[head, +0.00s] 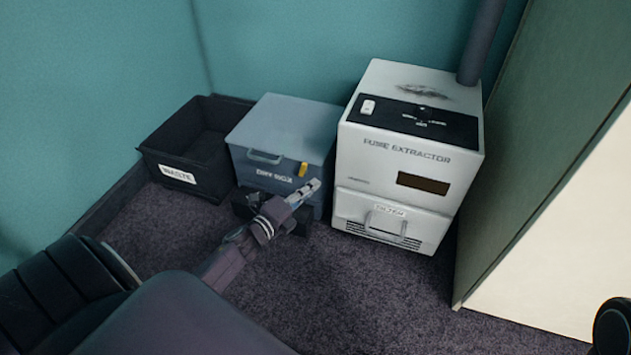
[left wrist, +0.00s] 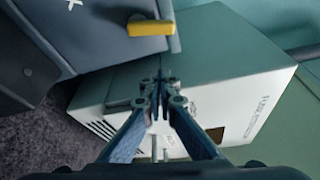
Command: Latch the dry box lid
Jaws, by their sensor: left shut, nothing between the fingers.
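The blue-grey dry box (head: 248,168) stands against the back wall, between the waste bin and the fume extractor. Its lid (head: 288,122) is down, with a handle (head: 264,157) at the front. A small yellow latch (head: 303,169) sits on the front at the right; it also shows in the left wrist view (left wrist: 151,28). My left gripper (head: 314,186) is shut and empty, just in front of and below the latch. In the left wrist view its fingertips (left wrist: 160,88) are together, apart from the latch. My right gripper is not in view.
A black bin labelled waste (head: 190,150) stands left of the dry box. A white fume extractor (head: 400,165) stands close on the right; its side fills much of the left wrist view. A partition (head: 540,150) closes off the right. The carpet (head: 340,290) in front is clear.

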